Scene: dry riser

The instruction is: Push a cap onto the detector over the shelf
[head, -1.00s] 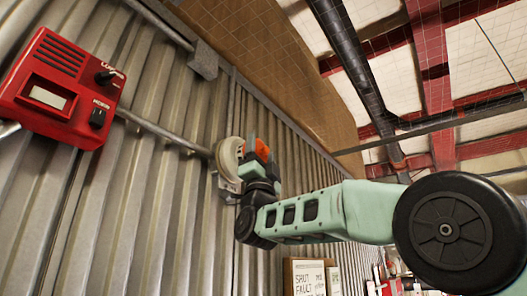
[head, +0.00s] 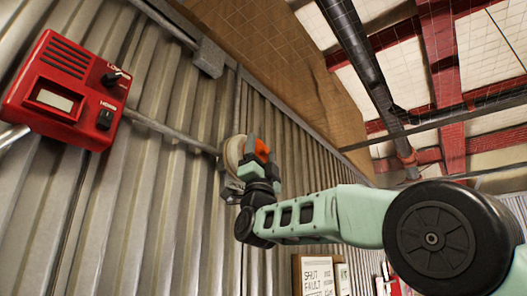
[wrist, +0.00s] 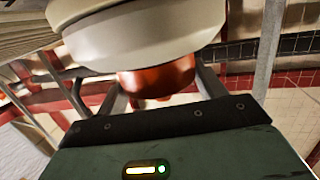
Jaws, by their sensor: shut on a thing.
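The detector (head: 233,152) is a pale round disc on a grey base, fixed to the corrugated wall in the head view. It fills the top of the wrist view as a stepped cream body (wrist: 140,38). An orange-red cap (head: 262,148) shows beside the detector's right side; in the wrist view the cap (wrist: 158,80) sits between my fingers. My gripper (head: 258,158) is shut on the cap, close to the detector. In the wrist view the detector's rim hides part of the cap. I cannot tell whether cap and detector touch.
A red box with knobs (head: 65,90) is on the wall at left, with a conduit (head: 165,130) running toward the detector. A brown panel (head: 290,80) lies above. Signs (head: 318,275) stand low, right of centre. Red beams and a dark pipe (head: 365,75) cross overhead.

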